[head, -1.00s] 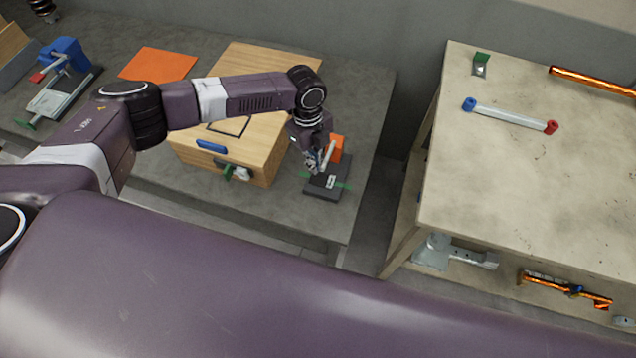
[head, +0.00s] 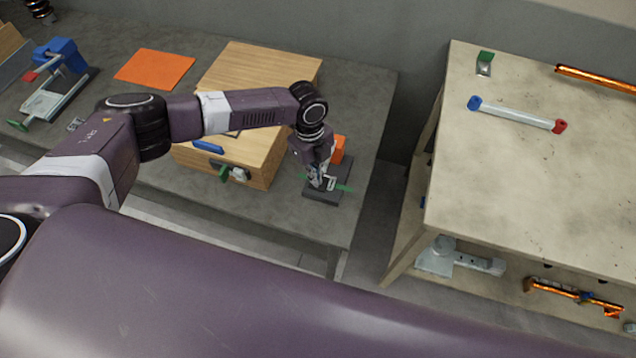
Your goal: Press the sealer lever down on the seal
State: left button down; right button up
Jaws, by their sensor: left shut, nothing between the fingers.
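The sealer is a dark flat base (head: 322,194) with an orange block (head: 338,150) at its back, near the right end of the grey table. A green strip (head: 344,188) lies across the base with a small pale seal (head: 331,183) on it. My left gripper (head: 317,184) is shut and empty, pointing down close over the base beside the seal. The sealer's lever is mostly hidden behind the gripper, and I cannot tell its exact angle or whether the fingers touch it. My right gripper is not in view.
A wooden box (head: 262,160) with a blue handle stands just left of the sealer. An orange sheet (head: 154,68) and a blue-and-grey device (head: 62,70) are farther left. A gap separates the grey table from a pale workbench (head: 540,170) on the right.

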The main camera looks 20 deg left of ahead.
pick_arm(q)
notch_tip(320, 180, down, 2)
jog(key=shift+f+b, duration=0.25)
jog(key=shift+b, duration=0.35)
jog(key=shift+r, duration=0.2)
jog(key=shift+w+a+r, duration=0.25)
jog(key=shift+w+a, duration=0.2)
jog(key=shift+a, duration=0.25)
jog(key=shift+w+a+r, duration=0.2)
jog(key=shift+w+a, duration=0.2)
jog(key=shift+a, duration=0.3)
notch_tip(320, 180, up, 12)
jog(key=a, duration=0.1)
jog(key=shift+w, duration=0.35)
